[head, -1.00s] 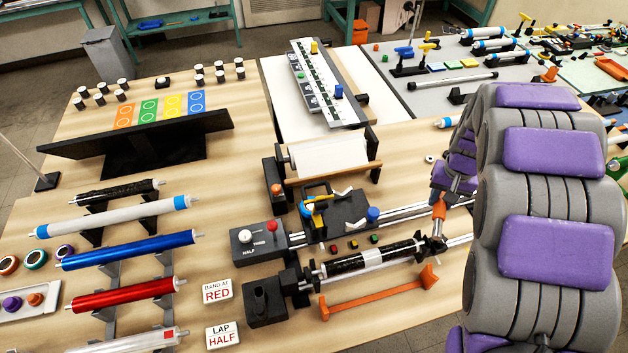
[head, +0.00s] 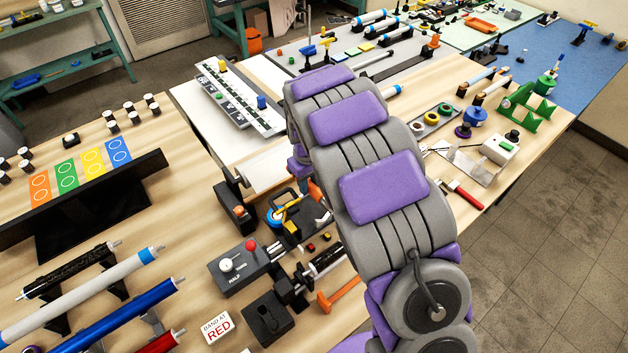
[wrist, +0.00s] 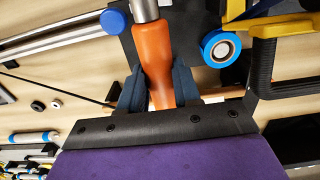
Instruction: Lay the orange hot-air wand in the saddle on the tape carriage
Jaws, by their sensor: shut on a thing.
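The orange hot-air wand (wrist: 152,55) is in my gripper (wrist: 156,88). In the wrist view its orange handle lies between the two dark blue fingers, and its silver barrel runs out at the top edge. In the head view an orange bit of it (head: 314,190) shows beside my arm, which hides most of my gripper. The tape carriage (head: 292,218) stands just left of my arm, with a blue tape roll and yellow parts. The wrist view shows its blue tape roll (wrist: 219,48) and yellow bracket (wrist: 277,28) right of the wand. I cannot make out the saddle clearly.
Metal rails (wrist: 55,38) run left of the wand in the wrist view. A control box (head: 240,266) with white and red knobs, a black block (head: 268,318) and a BAND AT RED sign (head: 217,326) stand near the carriage. Rollers (head: 110,312) lie at left.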

